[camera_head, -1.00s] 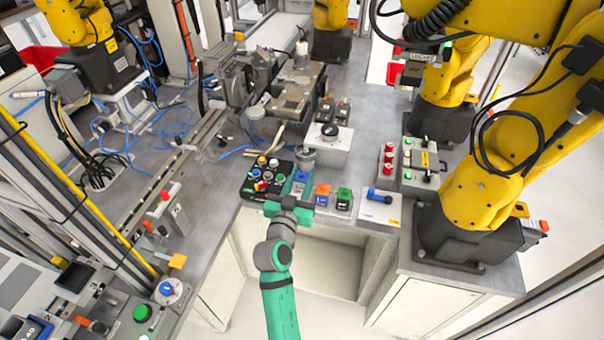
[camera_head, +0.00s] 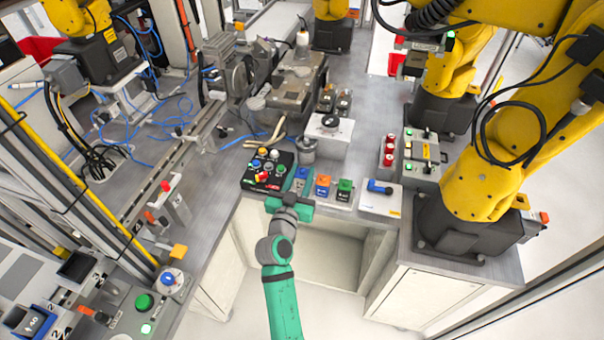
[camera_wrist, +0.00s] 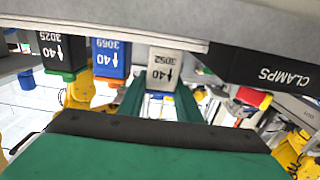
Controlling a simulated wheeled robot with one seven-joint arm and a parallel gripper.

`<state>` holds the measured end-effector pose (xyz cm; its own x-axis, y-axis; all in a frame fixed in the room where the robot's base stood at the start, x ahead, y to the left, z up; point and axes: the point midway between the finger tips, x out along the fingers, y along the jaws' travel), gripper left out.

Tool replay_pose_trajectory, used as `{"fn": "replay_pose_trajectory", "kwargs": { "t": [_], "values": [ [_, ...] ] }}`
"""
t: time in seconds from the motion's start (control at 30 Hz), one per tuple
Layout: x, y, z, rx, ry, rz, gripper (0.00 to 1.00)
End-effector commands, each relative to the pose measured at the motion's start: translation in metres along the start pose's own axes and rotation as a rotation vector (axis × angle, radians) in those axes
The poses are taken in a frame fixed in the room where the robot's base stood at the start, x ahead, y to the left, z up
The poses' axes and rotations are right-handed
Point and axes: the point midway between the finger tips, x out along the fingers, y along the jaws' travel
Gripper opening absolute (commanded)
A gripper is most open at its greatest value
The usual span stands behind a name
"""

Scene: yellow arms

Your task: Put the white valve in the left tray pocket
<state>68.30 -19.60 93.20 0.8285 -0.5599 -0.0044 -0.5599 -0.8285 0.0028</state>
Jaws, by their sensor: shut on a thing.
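The white valve (camera_wrist: 164,68), marked 40 and 3052, is between the two green fingers of my gripper (camera_wrist: 160,102) in the wrist view. My gripper is shut on it. In the head view my gripper (camera_head: 304,189) is at the left end of a row of valves, and a blue top (camera_head: 301,173) shows there. I cannot tell whether the white valve is seated or lifted. A blue valve (camera_wrist: 110,57) and a black valve (camera_wrist: 62,52) stand beside it. I cannot make out the left tray pocket for certain.
A black button box (camera_head: 262,185) stands just left of the gripper; its side marked CLAMPS (camera_wrist: 275,73) is close in the wrist view. A blue part marked 40 (camera_head: 36,321) is at lower left.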

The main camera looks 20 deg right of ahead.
Motion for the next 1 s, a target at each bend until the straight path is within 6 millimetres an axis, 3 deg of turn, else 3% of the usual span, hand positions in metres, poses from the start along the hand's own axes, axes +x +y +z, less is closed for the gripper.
{"fn": "replay_pose_trajectory", "kwargs": {
  "t": [0.8,0.83,0.9,1.0],
  "values": [
    [0.0,0.0001,0.0096,-0.001,0.0,0.0,0.07],
    [0.0,0.0001,0.0097,0.0,0.0,0.0,0.33],
    [0.0,0.0001,0.0095,0.0,0.0,0.0,0.5],
    [0.0,0.0001,0.0095,0.0,0.0,0.0,0.53]
  ]
}}
